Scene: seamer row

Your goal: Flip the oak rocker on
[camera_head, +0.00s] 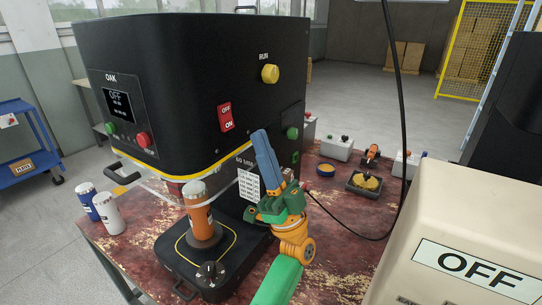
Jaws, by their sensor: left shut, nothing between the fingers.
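The oak machine (180,75) is a large black housing labelled OAK. Its red rocker (225,117) sits on the right-hand face, with OFF on its upper half and ON on its lower half. The small display (118,104) reads OFF. My left gripper (260,138), with blue fingers pointing up, is shut and empty. Its tips are to the right of and a little below the rocker in the picture, with a visible gap between them. I cannot tell its distance from the face. My right gripper is not in view.
A yellow RUN knob (270,73) is above right of the rocker, and a green button (292,133) is to the right. An orange can (200,215) stands under the machine behind a clear guard. A beige box marked OFF (455,220) fills the lower right. A black cable (398,110) hangs at right.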

